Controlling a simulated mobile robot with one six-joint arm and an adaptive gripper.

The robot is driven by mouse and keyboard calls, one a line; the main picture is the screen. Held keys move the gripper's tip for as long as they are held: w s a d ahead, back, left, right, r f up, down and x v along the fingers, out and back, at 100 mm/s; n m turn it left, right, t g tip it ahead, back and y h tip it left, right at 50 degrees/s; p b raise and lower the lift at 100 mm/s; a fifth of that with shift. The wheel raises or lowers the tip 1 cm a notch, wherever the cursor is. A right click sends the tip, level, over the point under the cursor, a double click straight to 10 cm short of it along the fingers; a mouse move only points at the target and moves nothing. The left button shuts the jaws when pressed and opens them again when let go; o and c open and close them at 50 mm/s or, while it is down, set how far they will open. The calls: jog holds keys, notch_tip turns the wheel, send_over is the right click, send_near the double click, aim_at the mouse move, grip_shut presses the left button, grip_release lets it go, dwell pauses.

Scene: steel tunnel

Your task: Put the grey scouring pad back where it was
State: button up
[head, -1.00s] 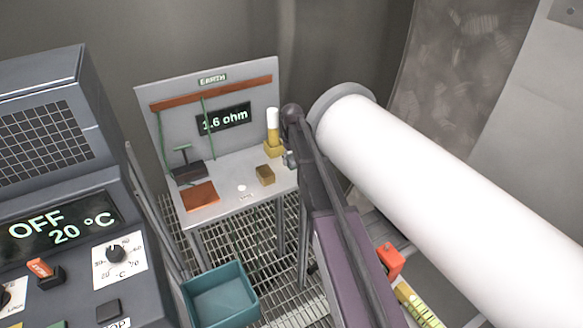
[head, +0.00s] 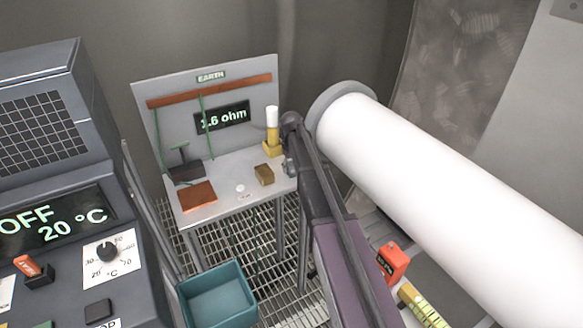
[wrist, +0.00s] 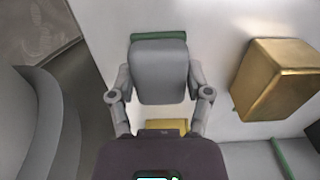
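In the wrist view a grey block with rounded corners, which I take to be the grey scouring pad (wrist: 160,75), sits between the fingers of my gripper (wrist: 160,90). The fingers touch its left and right sides. In the head view my gripper (head: 289,166) is at the right edge of the earth bench (head: 222,203), just right of a brass block (head: 264,174). The pad cannot be made out clearly there. A green strip (wrist: 158,35) shows beyond the pad and a yellow strip (wrist: 165,125) shows below it in the wrist view.
The brass block also shows in the wrist view (wrist: 275,80). A yellow post with a white top (head: 272,135) stands behind my gripper. A large white cylinder (head: 440,180) lies close on the right. A teal bin (head: 217,295) stands below the bench. A control console (head: 60,220) is at the left.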

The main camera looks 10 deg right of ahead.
aim_at(292, 165)
jog(key=o, duration=0.4)
jog(key=shift+r, duration=0.1)
notch_tip(292, 165, up, 12)
jog(key=p, duration=1.2)
dwell(0.9)
jog(key=s+m, duration=0.1)
jog(key=s, duration=0.8)
jog(key=s+m, duration=0.1)
jog(key=s, duration=0.9)
jog(key=s+m, duration=0.1)
jog(key=s, duration=0.9)
jog(key=shift+s+m, duration=0.1)
jog(key=shift+m, duration=0.2)
jog(key=shift+a, duration=0.1)
